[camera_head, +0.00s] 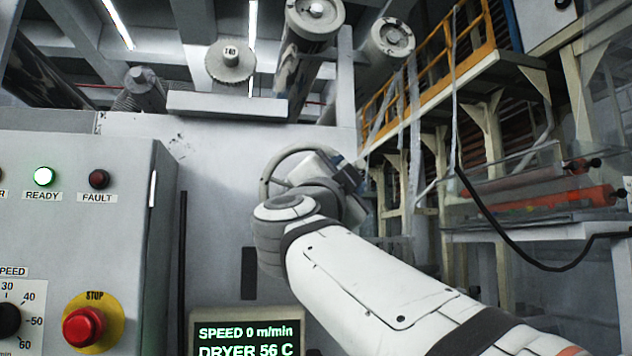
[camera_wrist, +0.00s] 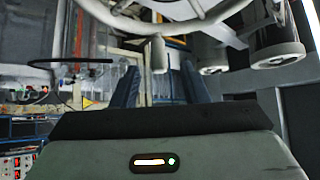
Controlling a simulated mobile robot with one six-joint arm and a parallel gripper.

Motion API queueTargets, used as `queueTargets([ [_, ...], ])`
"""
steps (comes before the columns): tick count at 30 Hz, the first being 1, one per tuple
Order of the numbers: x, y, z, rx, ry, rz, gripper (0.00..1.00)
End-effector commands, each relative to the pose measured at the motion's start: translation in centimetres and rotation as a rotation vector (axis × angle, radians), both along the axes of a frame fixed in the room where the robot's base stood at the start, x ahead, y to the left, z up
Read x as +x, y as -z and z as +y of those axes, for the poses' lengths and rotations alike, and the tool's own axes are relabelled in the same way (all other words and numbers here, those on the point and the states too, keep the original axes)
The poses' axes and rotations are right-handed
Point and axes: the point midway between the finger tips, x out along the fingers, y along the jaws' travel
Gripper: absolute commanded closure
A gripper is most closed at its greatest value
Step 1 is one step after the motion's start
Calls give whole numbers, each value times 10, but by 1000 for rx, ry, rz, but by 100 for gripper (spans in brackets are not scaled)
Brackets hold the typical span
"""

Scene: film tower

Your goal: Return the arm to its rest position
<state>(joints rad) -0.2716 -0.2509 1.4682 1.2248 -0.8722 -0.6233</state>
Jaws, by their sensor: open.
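My white arm reaches up from the lower right in the head view. My gripper (camera_head: 352,172) is at its far end, partly hidden by the wrist, close to a light grey handwheel (camera_head: 268,178) on the machine wall. In the wrist view my gripper (camera_wrist: 158,78) shows two blue fingers, apart with nothing held between them. The handwheel's rim (camera_wrist: 190,22) crosses the top of that view. Its pale knob (camera_wrist: 158,55) hangs in line with the gap, beyond the fingers. I cannot tell how far apart they are.
A grey control cabinet (camera_head: 125,235) with a red stop button (camera_head: 83,327) and a lit green READY lamp (camera_head: 43,177) stands at the left. A display (camera_head: 245,333) reads speed 0. Rollers (camera_head: 230,62) are overhead. A yellow railing (camera_head: 440,60) and hanging cable (camera_head: 500,235) are at the right.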

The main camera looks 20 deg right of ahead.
Motion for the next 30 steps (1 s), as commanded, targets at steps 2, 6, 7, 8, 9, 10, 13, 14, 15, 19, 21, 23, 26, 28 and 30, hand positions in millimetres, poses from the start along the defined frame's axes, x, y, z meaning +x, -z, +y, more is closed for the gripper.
queueTargets([
  [2, -5, 5, 4, 1, 0, -1, 59],
  [6, -9, 6, 6, -1, 1, 0, 59],
  [7, -9, 5, 6, 0, 2, 0, 59],
  [8, -9, 5, 6, -1, 3, 0, 59],
  [9, -9, 5, 6, -1, 3, 0, 59],
  [10, -9, 5, 6, -1, 3, 0, 59],
  [13, -8, 5, 6, -1, 3, 0, 59],
  [14, -8, 5, 6, -1, 3, 0, 59],
  [15, -8, 5, 6, -1, 3, 0, 59],
  [19, -8, 5, 6, -1, 3, 0, 59],
  [21, -8, 6, 6, -6, -1, 2, 59],
  [23, -5, 10, 10, -28, -17, 10, 59],
  [26, 6, 27, 23, -119, -83, 45, 59],
  [28, 17, 50, 40, -214, -165, 99, 59],
  [30, 30, 86, 59, -316, -259, 182, 59],
])
